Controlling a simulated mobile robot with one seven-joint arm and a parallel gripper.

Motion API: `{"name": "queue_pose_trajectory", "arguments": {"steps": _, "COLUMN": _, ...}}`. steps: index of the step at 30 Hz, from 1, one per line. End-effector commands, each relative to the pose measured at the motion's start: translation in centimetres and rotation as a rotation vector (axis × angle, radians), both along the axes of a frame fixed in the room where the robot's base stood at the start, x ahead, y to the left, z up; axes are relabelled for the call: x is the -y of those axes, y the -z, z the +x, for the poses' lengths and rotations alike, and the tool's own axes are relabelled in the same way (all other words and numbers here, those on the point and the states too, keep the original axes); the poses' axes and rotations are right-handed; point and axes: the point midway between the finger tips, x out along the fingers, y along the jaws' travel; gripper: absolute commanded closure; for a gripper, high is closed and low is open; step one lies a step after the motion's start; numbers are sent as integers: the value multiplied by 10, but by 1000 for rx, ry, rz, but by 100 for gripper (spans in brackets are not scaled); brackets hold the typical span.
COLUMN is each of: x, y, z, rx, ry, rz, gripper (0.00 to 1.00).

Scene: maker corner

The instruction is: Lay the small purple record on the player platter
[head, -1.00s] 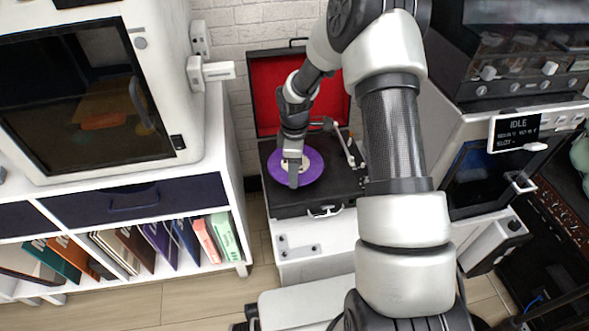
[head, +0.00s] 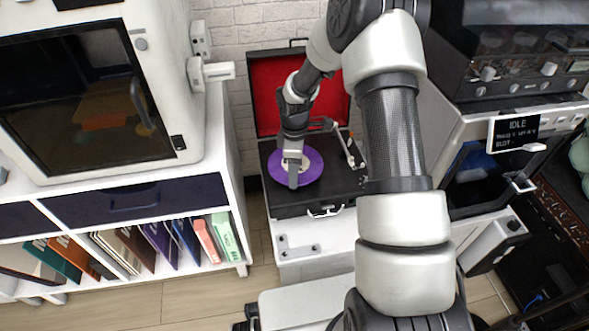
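The small purple record (head: 309,171) lies flat, or nearly so, over the platter area of the open record player (head: 335,189). The player is a black case with a red-lined lid standing up behind it. My gripper (head: 293,182) points down over the left part of the record, with its fingers at the disc. The view is too small to tell whether the fingers are shut on the record or apart. The platter is hidden under the record, and I cannot tell whether the two touch. The tonearm (head: 346,146) stands to the right of the record.
A white shelf (head: 238,222) with binders and a white enclosed machine (head: 98,95) stand at the left. Another machine with an "IDLE" display (head: 516,132) stands at the right. A white surface (head: 312,250) lies in front of the player. A brick wall is behind.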

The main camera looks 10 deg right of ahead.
Motion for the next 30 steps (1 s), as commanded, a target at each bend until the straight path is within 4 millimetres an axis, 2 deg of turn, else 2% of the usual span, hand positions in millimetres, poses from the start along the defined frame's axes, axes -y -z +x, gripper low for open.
{"name": "queue_pose_trajectory", "arguments": {"steps": 20, "x": 0, "y": 5, "z": 0, "rx": 0, "ry": 0, "rz": 0, "gripper": 83}}
{"name": "queue_pose_trajectory", "arguments": {"steps": 21, "x": 0, "y": 5, "z": 0, "rx": 1, "ry": 0, "rz": 0, "gripper": 40}}
{"name": "queue_pose_trajectory", "arguments": {"steps": 24, "x": 0, "y": 5, "z": 0, "rx": 1, "ry": 0, "rz": 0, "gripper": 25}}
{"name": "queue_pose_trajectory", "arguments": {"steps": 30, "x": 0, "y": 5, "z": 0, "rx": 0, "ry": 0, "rz": 0, "gripper": 25}}
